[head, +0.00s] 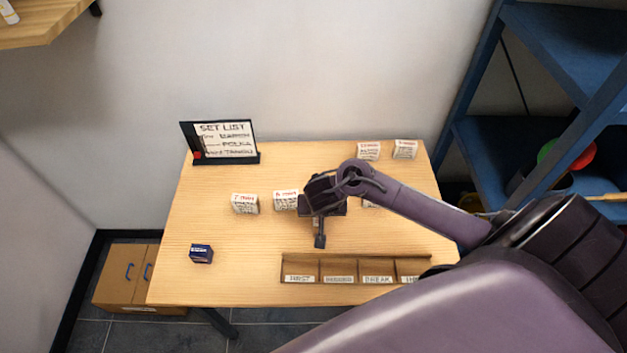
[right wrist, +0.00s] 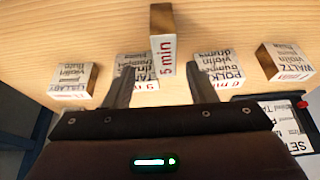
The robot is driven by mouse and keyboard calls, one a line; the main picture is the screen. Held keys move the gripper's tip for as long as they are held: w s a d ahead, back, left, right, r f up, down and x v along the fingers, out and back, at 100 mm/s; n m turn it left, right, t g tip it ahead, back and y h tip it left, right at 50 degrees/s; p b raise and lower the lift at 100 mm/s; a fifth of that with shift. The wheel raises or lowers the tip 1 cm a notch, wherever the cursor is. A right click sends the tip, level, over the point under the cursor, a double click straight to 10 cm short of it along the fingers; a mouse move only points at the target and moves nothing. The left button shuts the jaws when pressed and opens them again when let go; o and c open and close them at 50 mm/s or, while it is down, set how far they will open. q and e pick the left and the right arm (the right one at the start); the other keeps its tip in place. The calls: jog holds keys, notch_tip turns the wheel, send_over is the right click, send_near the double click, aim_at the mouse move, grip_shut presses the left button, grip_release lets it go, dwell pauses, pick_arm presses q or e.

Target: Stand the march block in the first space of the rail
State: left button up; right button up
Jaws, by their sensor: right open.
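The rail (head: 355,259) lies at the table's front right, its spaces open and apparently empty; the leftmost space is labelled FIRST (head: 299,279). My right gripper (head: 320,241) is over the middle of the table, behind the rail. In the right wrist view its fingers (right wrist: 161,88) are apart, with nothing clasped. A block marked "5 min" (right wrist: 162,42) shows beyond and between the fingertips. Its title is not readable, so I cannot tell whether it is the march block. In the head view my gripper and arm hide part of that area. My left gripper is not in view.
Other blocks include waltz (right wrist: 284,62), polka (right wrist: 216,68) and lullaby (right wrist: 73,80). Two blocks (head: 368,150) (head: 405,149) stand at the back right. A set list sign (head: 224,142) stands at the back left, a dark blue box (head: 201,253) at the front left.

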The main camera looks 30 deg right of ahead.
jog(key=b+x, duration=0.1)
jog(key=x, duration=0.2)
jog(key=shift+w+a+f, duration=0.1)
jog(key=shift+w+f, duration=0.1)
jog(key=shift+w, duration=0.1)
jog(key=x, duration=0.3)
jog(key=shift+s+a+f+b, duration=0.1)
jog(key=shift+f+b, duration=0.1)
jog(key=shift+b, duration=0.15)
jog(key=shift+f, duration=0.4)
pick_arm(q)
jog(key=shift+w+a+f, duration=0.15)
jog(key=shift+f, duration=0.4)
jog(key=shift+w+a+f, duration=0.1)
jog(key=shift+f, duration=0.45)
pick_arm(e)
jog(key=c, duration=0.5)
grip_shut()
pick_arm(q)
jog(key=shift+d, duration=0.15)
pick_arm(e)
jog(key=shift+r, duration=0.15)
